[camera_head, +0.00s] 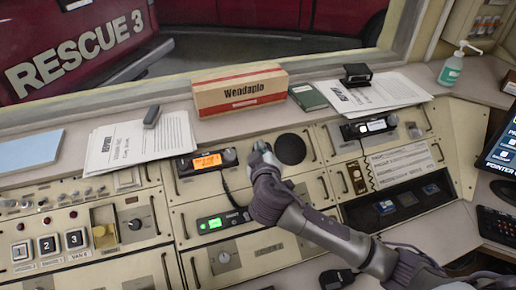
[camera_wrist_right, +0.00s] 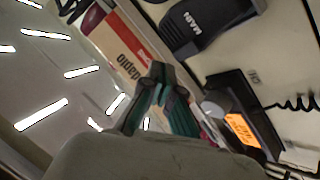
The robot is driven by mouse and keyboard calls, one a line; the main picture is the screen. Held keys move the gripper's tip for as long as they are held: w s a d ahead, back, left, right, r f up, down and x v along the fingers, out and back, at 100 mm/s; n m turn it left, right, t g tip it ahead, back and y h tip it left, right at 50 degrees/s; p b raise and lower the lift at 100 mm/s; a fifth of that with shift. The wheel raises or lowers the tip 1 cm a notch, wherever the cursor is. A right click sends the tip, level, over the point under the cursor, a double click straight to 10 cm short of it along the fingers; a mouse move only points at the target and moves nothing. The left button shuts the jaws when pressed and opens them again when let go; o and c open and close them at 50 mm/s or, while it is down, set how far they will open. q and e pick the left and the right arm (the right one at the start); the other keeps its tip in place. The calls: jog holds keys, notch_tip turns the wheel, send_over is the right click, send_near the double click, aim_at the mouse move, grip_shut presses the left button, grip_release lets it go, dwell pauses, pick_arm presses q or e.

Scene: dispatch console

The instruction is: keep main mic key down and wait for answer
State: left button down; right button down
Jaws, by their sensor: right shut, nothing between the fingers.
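A black handset marked MAIN (camera_wrist_right: 205,25) shows at the top of the right wrist view. I cannot make it out for certain in the head view. A radio with a lit orange display (camera_head: 207,162) sits on the console; it also shows in the right wrist view (camera_wrist_right: 240,130). My right gripper (camera_head: 262,148) is at the console's upper part, just right of that radio. In the right wrist view its fingertips (camera_wrist_right: 158,72) are shut and empty, below the MAIN handset in the picture. I cannot tell whether they touch anything. My left gripper is not in view.
A Wendaplo box (camera_head: 240,90) stands behind the gripper on the ledge, and a round speaker (camera_head: 291,148) is just right of it. A green-lit unit (camera_head: 223,221) is below the radio. Papers (camera_head: 139,140) lie at left; a sanitizer bottle (camera_head: 453,69) stands at right.

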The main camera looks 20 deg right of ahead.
jog(key=s+r+p, duration=0.2)
jog(key=r, duration=0.1)
jog(key=shift+s+r, duration=0.1)
jog(key=shift+r, duration=0.05)
dwell(0.3)
